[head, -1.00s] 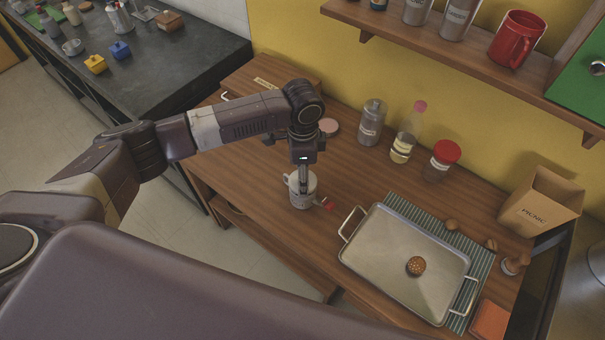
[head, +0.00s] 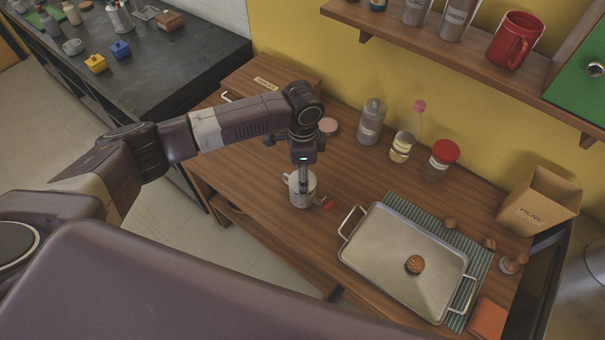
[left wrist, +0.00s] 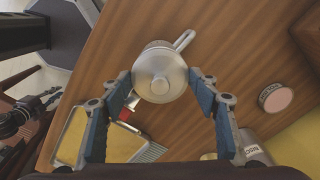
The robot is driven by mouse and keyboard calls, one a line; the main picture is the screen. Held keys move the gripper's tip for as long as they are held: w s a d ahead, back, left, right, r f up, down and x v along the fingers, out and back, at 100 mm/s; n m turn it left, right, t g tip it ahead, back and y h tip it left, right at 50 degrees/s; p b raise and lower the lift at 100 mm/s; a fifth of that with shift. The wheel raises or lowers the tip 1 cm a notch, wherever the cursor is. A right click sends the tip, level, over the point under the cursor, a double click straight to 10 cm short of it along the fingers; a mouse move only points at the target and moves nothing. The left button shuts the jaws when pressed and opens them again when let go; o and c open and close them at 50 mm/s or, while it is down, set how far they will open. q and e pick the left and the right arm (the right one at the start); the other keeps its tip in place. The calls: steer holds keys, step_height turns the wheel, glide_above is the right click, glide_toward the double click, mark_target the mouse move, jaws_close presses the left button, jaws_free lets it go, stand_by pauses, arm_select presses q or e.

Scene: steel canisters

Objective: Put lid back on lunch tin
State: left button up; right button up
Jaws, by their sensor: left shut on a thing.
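The lunch tin (head: 301,200) is a small grey metal canister with a side handle, standing upright near the table's front edge. Its round steel lid (left wrist: 160,76) with a centre knob lies over the tin's mouth in the left wrist view. I cannot tell whether it is fully seated. My left gripper (head: 303,186) points straight down over the tin. In the left wrist view its blue-padded fingers (left wrist: 162,84) are shut on the lid's opposite sides. A dark jointed part at the left of that view looks like my right gripper (left wrist: 28,115); its jaw state is unclear.
A metal tray (head: 385,265) with a round brown item (head: 414,264) lies right of the tin, on a striped cloth (head: 478,265). A small red item (head: 330,206) is beside the tin. Jars and a bottle (head: 403,146) stand behind. The table left of the tin is clear.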

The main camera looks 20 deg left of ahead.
arm_select(q)
steer(key=shift+p, duration=0.45)
stand_by(0.4)
stand_by(0.3)
steer(key=o, duration=1.6)
steer(key=shift+r+p, duration=3.5)
steer(key=shift+p, duration=0.5)
steer(key=shift+c, duration=0.4)
jaws_close()
